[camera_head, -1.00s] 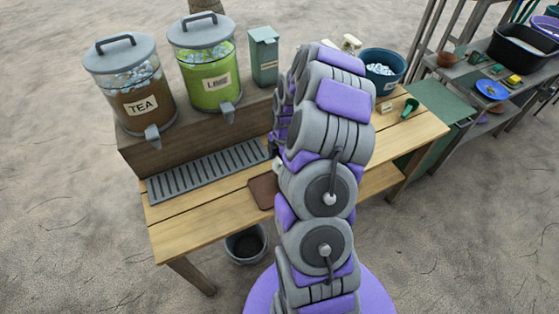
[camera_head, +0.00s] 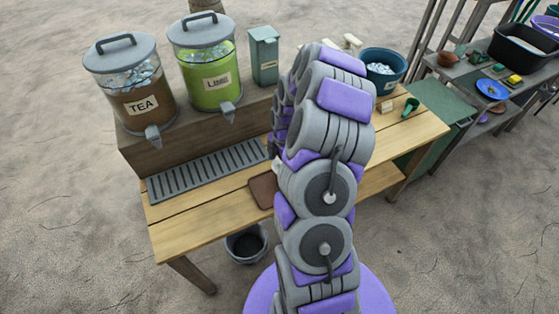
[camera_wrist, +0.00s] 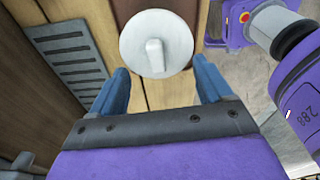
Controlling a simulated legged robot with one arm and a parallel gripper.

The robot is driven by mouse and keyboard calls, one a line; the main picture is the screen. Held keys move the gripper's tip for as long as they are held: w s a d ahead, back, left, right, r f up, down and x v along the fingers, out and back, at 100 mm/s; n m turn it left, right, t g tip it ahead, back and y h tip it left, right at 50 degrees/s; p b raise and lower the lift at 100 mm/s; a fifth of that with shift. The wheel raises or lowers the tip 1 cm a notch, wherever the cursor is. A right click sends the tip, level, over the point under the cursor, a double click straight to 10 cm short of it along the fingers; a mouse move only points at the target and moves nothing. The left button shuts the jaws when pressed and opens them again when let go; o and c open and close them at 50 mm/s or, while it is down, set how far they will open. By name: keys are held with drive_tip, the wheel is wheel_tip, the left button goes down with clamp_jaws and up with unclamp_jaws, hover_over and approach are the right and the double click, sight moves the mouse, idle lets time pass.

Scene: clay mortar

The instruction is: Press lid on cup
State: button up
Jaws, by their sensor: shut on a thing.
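In the wrist view a round white lid (camera_wrist: 130,40) with a raised white knob lies at the fingertips. My gripper (camera_wrist: 160,66) has a blue finger on either side of the lid's near edge and is shut on it. Whatever is under the lid is hidden, so I cannot see the cup or tell whether the lid is seated. In the head view my arm hides the gripper and the lid.
The wooden counter (camera_head: 210,216) bears a grey slatted drain grate (camera_head: 205,172) and a brown mat (camera_head: 262,191). Tea (camera_head: 137,88) and lime (camera_head: 210,75) dispensers stand behind. An ice bucket (camera_head: 383,78) and green scoop (camera_head: 411,106) are at right. A bin (camera_head: 247,243) stands below.

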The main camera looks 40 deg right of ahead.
drive_tip(key=o, duration=1)
drive_tip(key=shift+r, duration=0.15)
drive_tip(key=shift+r+p, duration=1.05)
drive_tip(key=shift+r, duration=2.35)
clamp_jaws()
drive_tip(key=shift+f, duration=0.4)
